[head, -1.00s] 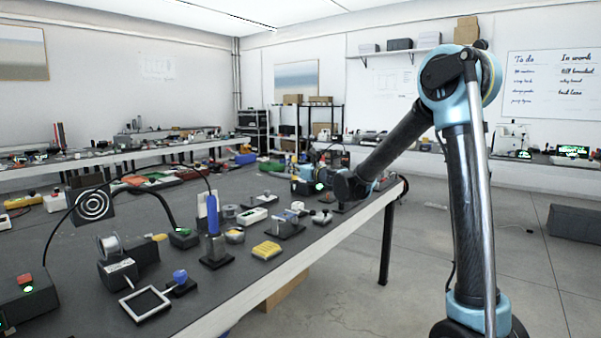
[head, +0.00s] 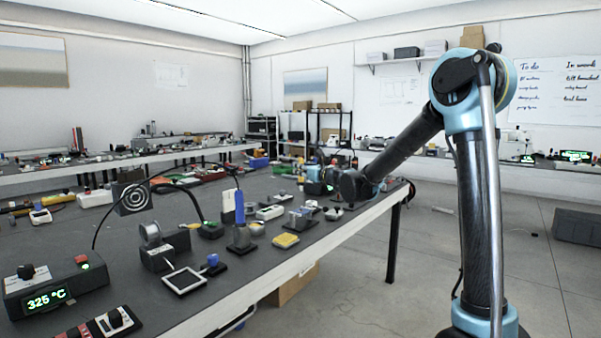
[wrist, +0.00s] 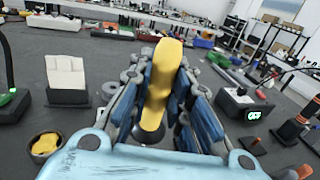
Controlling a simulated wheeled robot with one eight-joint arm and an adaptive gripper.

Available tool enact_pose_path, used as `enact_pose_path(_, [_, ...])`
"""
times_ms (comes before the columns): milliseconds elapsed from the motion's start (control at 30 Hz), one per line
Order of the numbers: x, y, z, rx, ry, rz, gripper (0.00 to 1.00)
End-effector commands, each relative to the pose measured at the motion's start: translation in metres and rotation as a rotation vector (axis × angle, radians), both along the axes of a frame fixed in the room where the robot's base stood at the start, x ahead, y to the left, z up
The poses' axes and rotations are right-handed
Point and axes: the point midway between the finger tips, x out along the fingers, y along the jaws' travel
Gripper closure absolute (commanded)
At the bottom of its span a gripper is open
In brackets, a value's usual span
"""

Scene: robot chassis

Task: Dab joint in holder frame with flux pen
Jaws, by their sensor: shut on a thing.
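In the wrist view my gripper (wrist: 168,78) is shut on a yellow, rounded stick-like thing (wrist: 162,72), which I take for the flux pen. It points away from the wrist between the blue-padded fingers, and its far end is clear of the table. In the head view my gripper is small and partly hidden at the far end of my arm, over the bench's right part. A square white-edged frame (head: 167,276), likely the holder frame, lies at the near bench edge beside a blue knob (head: 212,259). It is well apart from my gripper. No joint can be made out in it.
A soldering station reading 325 °C (head: 48,300) stands at the near left of the bench (head: 240,290). A wire spool stand (head: 155,245), a blue upright tool in a stand (head: 239,207) and a yellow sponge (head: 286,240) stand nearby.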

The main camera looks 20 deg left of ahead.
Motion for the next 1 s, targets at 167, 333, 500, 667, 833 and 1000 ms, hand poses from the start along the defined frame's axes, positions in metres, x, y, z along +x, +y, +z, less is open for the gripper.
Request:
enact_pose_path(167, [0.001, -0.001, -0.010, 0.000, 0.000, -0.001, 1.00])
enact_pose_path(333, [0.000, -0.001, -0.025, 0.000, 0.000, -0.001, 1.00])
enact_pose_path(500, [0.000, 0.000, -0.042, 0.000, 0.000, 0.000, 1.00])
enact_pose_path(667, [-0.001, 0.002, -0.057, 0.000, 0.000, 0.002, 1.00])
enact_pose_path(833, [-0.001, 0.003, -0.070, 0.000, 0.000, 0.003, 1.00])
enact_pose_path(1000, [-0.002, 0.004, -0.077, 0.000, 0.000, 0.004, 1.00])
